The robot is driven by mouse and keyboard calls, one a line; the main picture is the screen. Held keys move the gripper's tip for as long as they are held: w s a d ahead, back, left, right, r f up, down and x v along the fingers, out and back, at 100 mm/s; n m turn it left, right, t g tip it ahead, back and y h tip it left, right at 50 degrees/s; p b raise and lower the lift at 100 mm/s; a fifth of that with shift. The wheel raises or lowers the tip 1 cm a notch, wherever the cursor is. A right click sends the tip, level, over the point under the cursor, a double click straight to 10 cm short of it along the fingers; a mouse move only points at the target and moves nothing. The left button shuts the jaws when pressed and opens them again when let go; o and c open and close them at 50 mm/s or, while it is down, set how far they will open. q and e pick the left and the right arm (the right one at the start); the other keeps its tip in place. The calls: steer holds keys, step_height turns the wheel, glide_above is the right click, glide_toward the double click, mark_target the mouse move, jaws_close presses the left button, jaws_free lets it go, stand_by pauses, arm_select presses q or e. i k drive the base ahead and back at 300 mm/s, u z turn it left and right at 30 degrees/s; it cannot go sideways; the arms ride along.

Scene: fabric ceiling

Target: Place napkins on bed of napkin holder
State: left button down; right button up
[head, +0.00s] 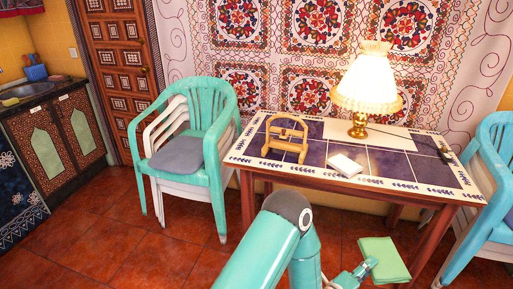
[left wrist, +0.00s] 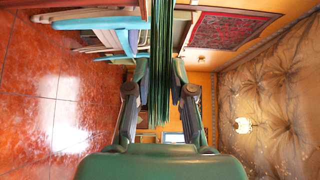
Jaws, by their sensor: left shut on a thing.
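The wooden napkin holder (head: 285,138) stands upright on the tiled table (head: 312,152), toward its left end; I see nothing on its bed. My left gripper (head: 370,266) is low in front of the table, apart from the holder. It is shut on a stack of green napkins (head: 386,259). In the left wrist view the napkins (left wrist: 160,70) show edge-on as thin green sheets between the two fingers of the left gripper (left wrist: 160,82). My right gripper is not in view.
Stacked green chairs (head: 213,125) stand at the left and blue chairs (head: 495,195) at the right. Red floor (head: 120,230) is open at front left.

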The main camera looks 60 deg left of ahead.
mark_target(284, 145)
steer(key=u, duration=0.75)
steer(key=i, duration=0.9)
steer(key=u, duration=0.35)
steer(key=i, duration=0.1)
steer(key=z, duration=0.35)
steer(key=k, duration=0.85)
steer(key=u, duration=0.2)
steer(key=i, duration=0.9)
steer(key=z, duration=0.1)
